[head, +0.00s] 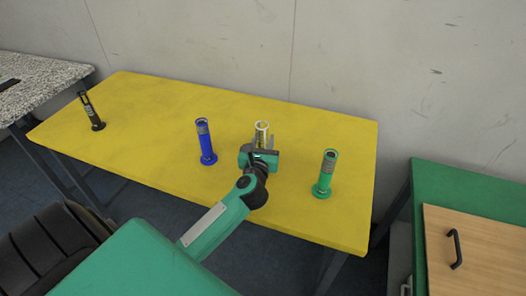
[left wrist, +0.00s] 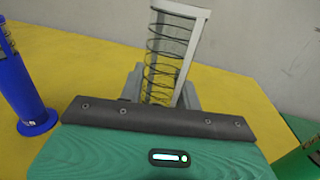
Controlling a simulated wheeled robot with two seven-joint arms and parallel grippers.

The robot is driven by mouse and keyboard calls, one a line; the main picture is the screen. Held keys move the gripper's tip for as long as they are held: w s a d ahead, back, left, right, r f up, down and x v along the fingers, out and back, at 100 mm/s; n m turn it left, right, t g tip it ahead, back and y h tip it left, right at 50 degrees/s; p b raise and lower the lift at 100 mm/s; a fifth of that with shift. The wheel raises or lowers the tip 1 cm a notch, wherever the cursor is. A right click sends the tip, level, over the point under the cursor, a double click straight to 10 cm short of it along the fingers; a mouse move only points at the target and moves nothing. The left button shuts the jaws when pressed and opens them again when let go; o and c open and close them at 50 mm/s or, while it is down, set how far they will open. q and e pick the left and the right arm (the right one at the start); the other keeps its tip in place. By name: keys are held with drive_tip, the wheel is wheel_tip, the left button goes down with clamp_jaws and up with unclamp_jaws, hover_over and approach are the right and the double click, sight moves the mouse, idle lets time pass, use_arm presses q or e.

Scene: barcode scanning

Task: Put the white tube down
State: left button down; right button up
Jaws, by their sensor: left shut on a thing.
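The white tube (head: 262,131) stands upright over the middle of the yellow table (head: 150,120), just beyond my left gripper (head: 262,145). In the left wrist view the white tube (left wrist: 165,50) looks see-through with dark rings and a white strip along its right side. My left gripper (left wrist: 160,90) is shut on it, with a grey finger on each side. The tube's lower end is hidden behind the gripper, so I cannot tell whether it touches the table. My right gripper is not in view.
A blue tube (head: 206,142) stands left of my gripper and a green tube (head: 326,174) stands to its right. A black tube (head: 91,111) stands at the table's far left. The table between the black and blue tubes is clear. A wall (head: 340,50) rises behind.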

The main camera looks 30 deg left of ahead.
use_arm(q)
wheel_tip(320, 180, down, 3)
drive_tip(key=shift+r+b, duration=0.1)
drive_tip(key=shift+b, duration=0.2)
drive_tip(key=shift+f, duration=0.65)
drive_tip(key=c, duration=1)
unclamp_jaws()
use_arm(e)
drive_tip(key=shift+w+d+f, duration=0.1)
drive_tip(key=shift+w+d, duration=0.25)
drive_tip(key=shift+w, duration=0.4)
